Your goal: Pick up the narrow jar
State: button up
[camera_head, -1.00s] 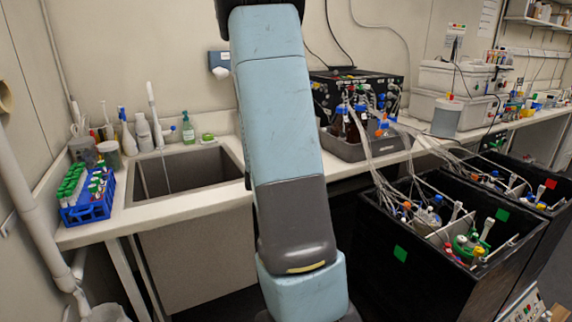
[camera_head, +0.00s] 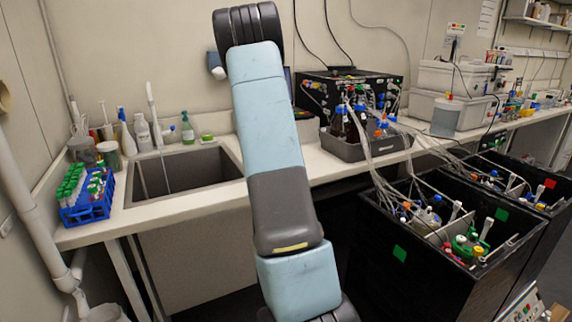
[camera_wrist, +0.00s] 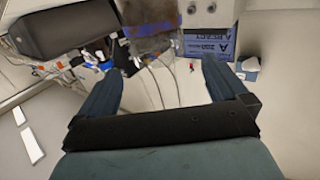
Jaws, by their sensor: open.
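Two short grey jars stand together on the counter left of the sink in the head view: a broader dark one (camera_head: 82,151) at the back and a slimmer one (camera_head: 109,155) in front of it. I cannot tell for sure which is the narrow jar. My gripper (camera_wrist: 161,75) shows only in the wrist view, its two dark blue fingers spread apart with nothing held between them. Beyond the fingers, the wrist view shows a brown, partly transparent object and thin tubes, apart from the fingers. I recognise no jar there. In the head view my gripper is out of sight.
A blue rack (camera_head: 87,208) of green-capped tubes and several bottles (camera_head: 143,132) stand around the sink (camera_head: 185,172). Black bins (camera_head: 425,262) with tubing stand at right. A grey tray (camera_head: 365,148) holds bottles. A blue-and-white object (camera_wrist: 247,68) shows in the wrist view.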

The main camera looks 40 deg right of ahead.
jog(key=shift+x, duration=2.75)
jog(key=shift+f, duration=0.1)
jog(key=c, duration=1.5)
